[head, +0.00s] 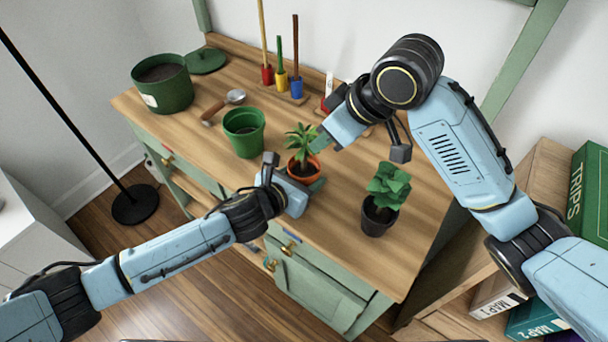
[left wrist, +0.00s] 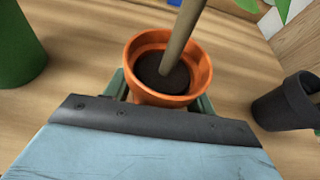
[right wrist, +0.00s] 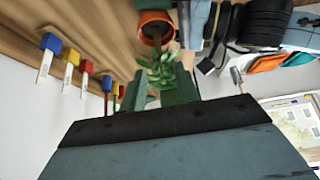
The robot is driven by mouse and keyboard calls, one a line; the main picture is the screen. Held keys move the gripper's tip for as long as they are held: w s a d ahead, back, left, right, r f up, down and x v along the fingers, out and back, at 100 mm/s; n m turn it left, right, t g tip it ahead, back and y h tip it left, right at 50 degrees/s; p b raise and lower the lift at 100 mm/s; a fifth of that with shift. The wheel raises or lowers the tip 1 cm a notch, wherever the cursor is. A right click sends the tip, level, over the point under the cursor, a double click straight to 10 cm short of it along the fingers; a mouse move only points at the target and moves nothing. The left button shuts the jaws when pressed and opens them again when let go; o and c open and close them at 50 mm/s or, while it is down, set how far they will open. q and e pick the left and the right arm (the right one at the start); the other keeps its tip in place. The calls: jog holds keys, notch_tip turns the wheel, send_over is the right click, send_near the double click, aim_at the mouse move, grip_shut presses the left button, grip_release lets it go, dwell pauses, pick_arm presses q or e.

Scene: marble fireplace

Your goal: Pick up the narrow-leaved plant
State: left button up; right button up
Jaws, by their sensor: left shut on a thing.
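The narrow-leaved plant (head: 301,139) stands in an orange pot (head: 302,171) near the middle of the bench. In the left wrist view the orange pot (left wrist: 168,98) shows dark soil and a thick stem, with green fingers on both sides. My left gripper (head: 305,183) is shut on this pot. My right gripper (head: 322,143) is beside the leaves, on their right. In the right wrist view its two fingers stand apart, and the leaves (right wrist: 160,68) lie just beyond them. Whether the fingers touch the leaves I cannot tell.
A broad-leaved plant (head: 387,187) in a black pot (head: 378,217) stands to the right. An empty-looking green pot (head: 244,133), a trowel (head: 222,106) and a large green planter (head: 162,84) are to the left. Upright coloured tools (head: 281,78) stand at the back. Bare wood (head: 335,208) lies in front.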

jog(key=s+d+m+t+y, duration=0.2)
jog(key=s+m+t, duration=0.45)
jog(key=t, duration=0.65)
jog(key=h, duration=0.1)
send_near(305, 148)
jog(key=shift+x, duration=5.2)
grip_shut()
